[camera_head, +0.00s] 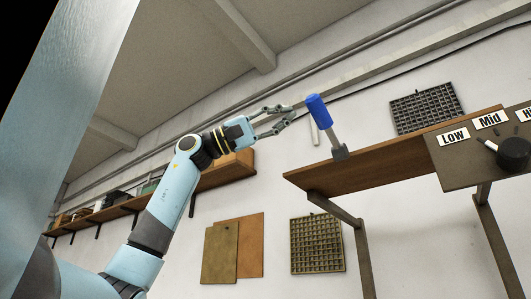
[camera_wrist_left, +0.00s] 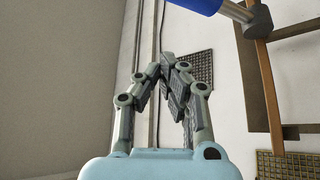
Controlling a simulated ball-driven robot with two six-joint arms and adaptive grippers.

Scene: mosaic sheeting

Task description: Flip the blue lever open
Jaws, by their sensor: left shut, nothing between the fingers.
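The blue lever (camera_head: 318,111) has a blue grip on a grey metal stem, fixed by a dark bracket to the left part of a brown wooden table. It leans up and to the left. In the left wrist view the blue grip (camera_wrist_left: 196,5) shows at the top edge, partly cut off. My left gripper (camera_head: 291,113) is shut and empty, just left of the blue grip, with a small gap seen in the head view. In the left wrist view my left gripper (camera_wrist_left: 167,62) has its fingertips together, below and left of the grip. My right gripper is not in view.
The wooden table (camera_head: 375,171) carries a panel (camera_head: 469,169) with Low and Mid labels and a black knob (camera_head: 513,153) at right. A wall shelf (camera_head: 222,172) runs behind my left arm. Grids and boards are against the wall.

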